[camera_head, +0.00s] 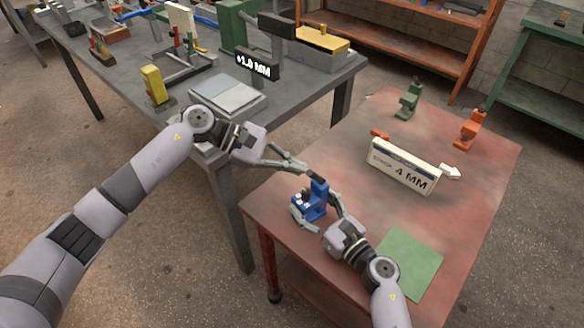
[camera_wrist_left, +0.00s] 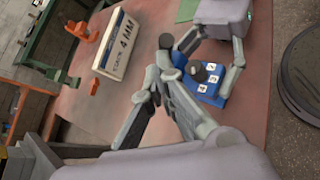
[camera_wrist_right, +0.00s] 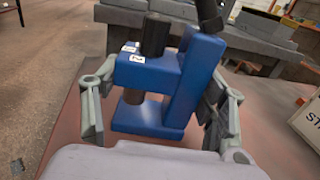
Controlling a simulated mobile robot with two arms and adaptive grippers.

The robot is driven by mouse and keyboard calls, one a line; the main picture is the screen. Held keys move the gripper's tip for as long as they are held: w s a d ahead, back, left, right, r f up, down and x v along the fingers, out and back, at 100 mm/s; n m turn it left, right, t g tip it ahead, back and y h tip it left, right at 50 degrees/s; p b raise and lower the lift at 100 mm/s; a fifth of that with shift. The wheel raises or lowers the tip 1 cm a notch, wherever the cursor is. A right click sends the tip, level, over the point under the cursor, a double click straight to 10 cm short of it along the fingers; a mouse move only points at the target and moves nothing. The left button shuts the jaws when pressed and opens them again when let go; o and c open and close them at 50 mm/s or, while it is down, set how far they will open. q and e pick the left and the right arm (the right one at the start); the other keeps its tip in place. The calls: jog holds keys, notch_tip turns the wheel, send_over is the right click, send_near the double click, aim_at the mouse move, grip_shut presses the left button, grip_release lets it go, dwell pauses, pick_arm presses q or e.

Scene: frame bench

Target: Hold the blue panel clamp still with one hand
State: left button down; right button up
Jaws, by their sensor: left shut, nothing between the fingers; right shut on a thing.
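The blue panel clamp (camera_head: 318,197) stands upright near the left edge of the red table. It has a black knob and small white number tags, which also show in the left wrist view (camera_wrist_left: 212,90). My right gripper (camera_head: 318,214) is shut on the clamp, with one finger on each side of its blue body (camera_wrist_right: 185,85) in the right wrist view. My left gripper (camera_head: 304,167) is shut and empty. Its fingertips are just above and beside the clamp's top; I cannot tell whether they touch it.
A white "4 MM" sign (camera_head: 402,168), a green clamp (camera_head: 408,101), an orange clamp (camera_head: 470,129) and a green mat (camera_head: 408,262) are on the red table (camera_head: 350,130). The grey bench (camera_head: 310,84) beyond carries several fixtures. The table's middle is mostly clear.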

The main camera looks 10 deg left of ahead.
pick_arm(q)
jog(key=y, duration=0.1)
jog(key=w+d+r+n+g+y, duration=0.1)
jog(key=y, duration=0.1)
jog(key=shift+w+d+r+n+g, duration=0.2)
jog(key=shift+d+r+n+g, duration=0.05)
jog(key=shift+d+n+g, duration=0.05)
jog(key=shift+w+d, duration=0.15)
dwell(0.4)
jog(key=shift+r, duration=0.15)
jog(key=shift+r, duration=0.7)
jog(key=w+a+f+v, duration=0.1)
jog(key=v, duration=1.2)
jog(key=shift+f, duration=0.25)
